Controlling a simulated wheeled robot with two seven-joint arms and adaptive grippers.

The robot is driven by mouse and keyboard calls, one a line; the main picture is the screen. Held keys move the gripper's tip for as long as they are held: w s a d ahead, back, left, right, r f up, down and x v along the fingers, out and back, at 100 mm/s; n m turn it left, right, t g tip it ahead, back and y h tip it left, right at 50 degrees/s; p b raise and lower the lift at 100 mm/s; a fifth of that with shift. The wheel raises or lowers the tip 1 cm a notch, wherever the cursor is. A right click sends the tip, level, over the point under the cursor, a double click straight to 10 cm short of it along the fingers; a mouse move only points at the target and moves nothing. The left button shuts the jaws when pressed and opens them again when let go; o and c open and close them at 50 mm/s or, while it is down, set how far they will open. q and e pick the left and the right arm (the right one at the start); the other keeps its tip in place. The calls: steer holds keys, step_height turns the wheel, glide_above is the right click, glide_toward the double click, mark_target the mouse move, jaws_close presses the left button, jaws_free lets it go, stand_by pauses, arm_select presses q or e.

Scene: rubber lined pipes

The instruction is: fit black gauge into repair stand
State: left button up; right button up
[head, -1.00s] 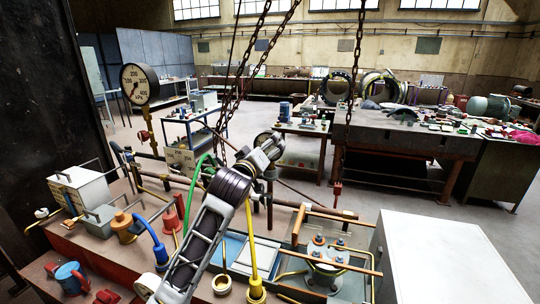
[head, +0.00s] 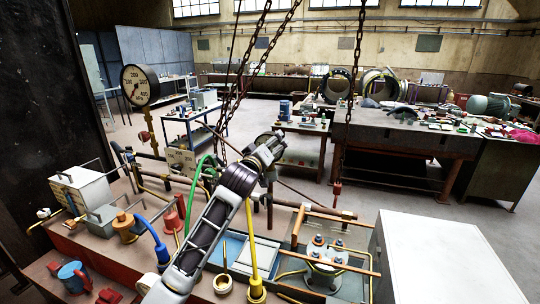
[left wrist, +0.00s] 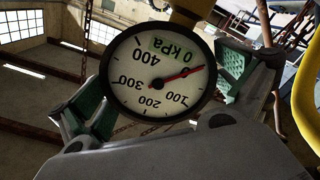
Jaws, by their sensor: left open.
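A black-rimmed round gauge (left wrist: 160,72) with a white kPa dial and red needle fills the middle of the left wrist view, its numbers upside down. A brass-coloured stem (left wrist: 192,10) meets its rim at the top. My left gripper (left wrist: 168,85) is open, with a green-padded finger on either side of the gauge. In the head view my left gripper (head: 268,148) reaches over the bench; the gauge there is mostly hidden or too small to make out. A similar larger gauge (head: 140,85) stands on a post at left. I cannot tell which fixture is the repair stand.
A yellow hose (head: 251,240), a green hose (head: 199,170) and a blue hose (head: 149,230) rise near my arm. A flanged fixture (head: 326,268) and copper-coloured pipes stand to the right. A white cabinet (head: 445,262) is front right. Chains hang behind.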

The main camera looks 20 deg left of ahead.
arm_select(q)
steer(key=shift+w, duration=0.45)
steer(key=c, duration=1.1)
steer(key=shift+r, duration=0.2)
steer(key=shift+r+b, duration=0.45)
steer(key=shift+r, duration=4.4)
steer(key=shift+s+f, duration=0.1)
